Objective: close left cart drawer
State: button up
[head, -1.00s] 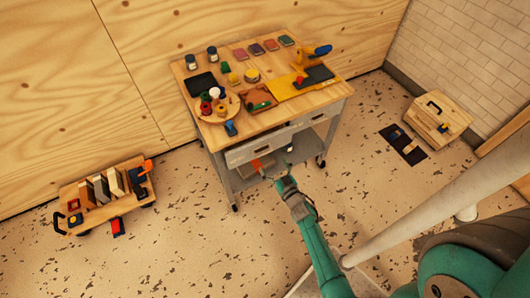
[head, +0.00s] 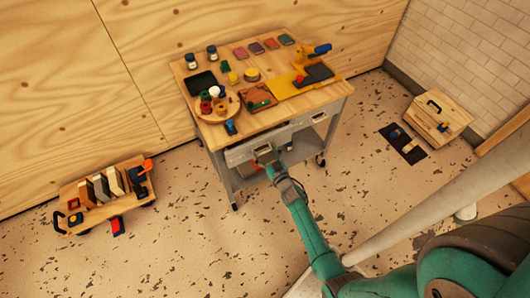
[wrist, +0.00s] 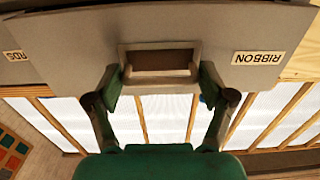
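The cart (head: 222,172) is a grey metal frame with a wooden top and two drawers side by side. Its left drawer (head: 240,154) has a grey front that seems to stand out from the cart; how far is hard to judge. In the wrist view the drawer front (wrist: 215,30) fills the top, with an upside-down RIBBON label and a framed handle (wrist: 160,62). My gripper (head: 265,151) is at this drawer's front. In the wrist view its two fingers (wrist: 163,92) are spread, one near each end of the handle. Contact cannot be told.
The right drawer (head: 319,117) sits beside it. The cart top holds jars, a round tray (head: 200,110) and tools. A low wooden cart (head: 70,191) stands at left, a wooden box (head: 448,112) at right.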

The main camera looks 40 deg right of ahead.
jog(key=shift+d, duration=0.1)
jog(key=c, duration=0.5)
jog(key=shift+x, duration=2.05)
jog(key=shift+c, duration=0.2)
jog(key=shift+d+r, duration=0.1)
jog(key=o, duration=1.4)
jog(key=shift+d, duration=0.1)
jog(key=shift+o, duration=0.2)
jog(key=shift+s+a, duration=0.3)
jog(key=shift+s, duration=0.25)
send_near(262, 147)
jog(key=shift+s+a+r, duration=0.1)
jog(key=shift+s+r, duration=0.1)
jog(key=shift+s, duration=0.2)
